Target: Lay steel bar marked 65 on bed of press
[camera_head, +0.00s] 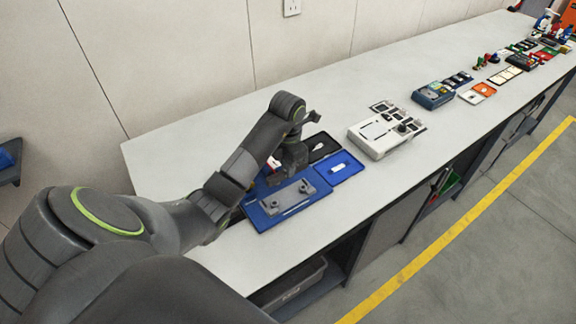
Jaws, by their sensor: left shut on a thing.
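My left gripper (282,176) points down over the far side of a blue tray (262,219) on the long bench. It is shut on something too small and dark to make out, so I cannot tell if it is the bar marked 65. A grey metal fixture (283,202) with raised ends lies in the front of the tray, just below the gripper. I cannot read any number, and I cannot tell which piece is the press. My right gripper is not in view.
A blue tray with a white piece (339,167) and a black tray (320,143) lie right of the gripper. A white-grey device (378,140) stands beyond, then a blue-grey box (433,97). The bench top (220,120) behind is bare.

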